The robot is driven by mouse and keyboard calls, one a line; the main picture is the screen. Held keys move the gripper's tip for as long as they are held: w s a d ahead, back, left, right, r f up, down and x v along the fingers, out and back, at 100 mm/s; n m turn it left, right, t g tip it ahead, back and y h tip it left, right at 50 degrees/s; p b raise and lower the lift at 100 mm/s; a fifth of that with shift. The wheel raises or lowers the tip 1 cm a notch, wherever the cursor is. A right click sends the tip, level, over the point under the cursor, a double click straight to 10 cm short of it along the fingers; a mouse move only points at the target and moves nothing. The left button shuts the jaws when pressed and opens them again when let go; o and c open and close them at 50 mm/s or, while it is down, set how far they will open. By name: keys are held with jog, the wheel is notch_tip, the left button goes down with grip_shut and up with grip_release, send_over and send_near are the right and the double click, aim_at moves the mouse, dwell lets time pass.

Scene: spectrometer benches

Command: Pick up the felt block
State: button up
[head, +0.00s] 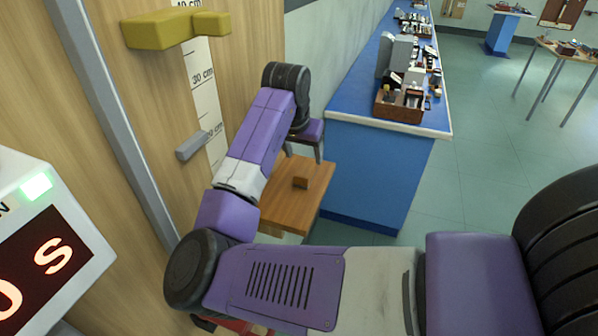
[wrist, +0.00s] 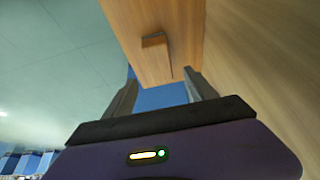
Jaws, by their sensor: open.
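A small brown block (head: 300,183), which I take for the felt block, sits on a small wooden stand (head: 283,212). In the wrist view the block (wrist: 155,40) shows on the wooden top (wrist: 120,12), just beyond the fingertips and between their lines. Its material cannot be told. My gripper (head: 305,154) is open and empty, near the far side of the stand's top in the head view. In the wrist view its two fingers (wrist: 160,76) are spread apart, with no contact on the block visible.
A wooden panel with a centimetre scale (head: 205,95), a yellow piece (head: 165,29) and a grey piece (head: 192,145) stands left of the stand. A blue bench (head: 350,150) with a wooden box (head: 399,108) and instruments is to its right. A timer (head: 45,240) is at lower left.

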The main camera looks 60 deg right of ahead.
aim_at(306, 168)
jog(key=shift+a+f, duration=0.1)
jog(key=shift+f, duration=0.2)
jog(key=p+x, duration=0.1)
jog(key=x, duration=0.6)
jog(key=shift+f+p, duration=0.25)
jog(key=shift+p, duration=0.1)
jog(key=shift+c, duration=0.4)
grip_shut()
jog(key=shift+r, duration=0.1)
